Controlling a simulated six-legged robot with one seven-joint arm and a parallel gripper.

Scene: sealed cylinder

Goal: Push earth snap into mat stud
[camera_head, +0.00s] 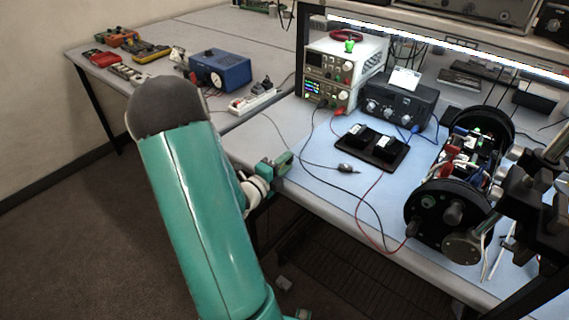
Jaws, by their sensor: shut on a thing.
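The pale blue mat (328,192) covers the bench top at the middle and right. My gripper (281,165) is at the mat's left front edge, beyond my green arm link. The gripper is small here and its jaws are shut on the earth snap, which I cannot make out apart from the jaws. The mat stud is not distinguishable; the gripper may hide it. I cannot tell whether the snap touches the stud.
A sealed cylinder with black end plates (436,222) lies open on the mat at right, beside dark clamps. A black tray (371,146), a grey-tipped lead (347,168) and loose cables lie on the mat. Instruments (340,70) stand behind. A blue box (221,70) stands on the left bench.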

